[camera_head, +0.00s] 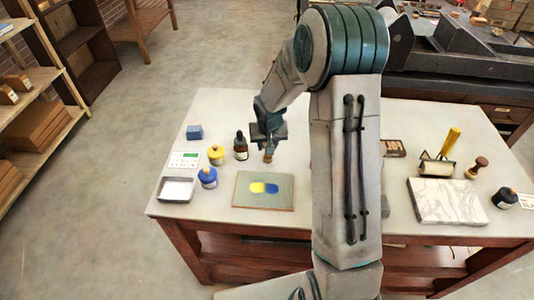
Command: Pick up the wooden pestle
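My gripper (268,140) points down over the back left part of the table, just behind a grey-green board with a yellow and blue patch. A small brown wooden piece (268,155) shows directly below the fingers; it looks like the end of the wooden pestle, its upper part hidden by the gripper. I cannot tell whether the fingers are closed on it or only around it. A dark brown knobbed wooden object (478,167) stands at the right of the table, far from my gripper.
A dark dropper bottle (240,147) stands close left of my gripper. Yellow (216,155) and blue (208,177) jars and a tray (177,189) are further left. The board (242,202) lies in front. A yellow-handled roller (440,160) and marbled slab (447,203) are at right.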

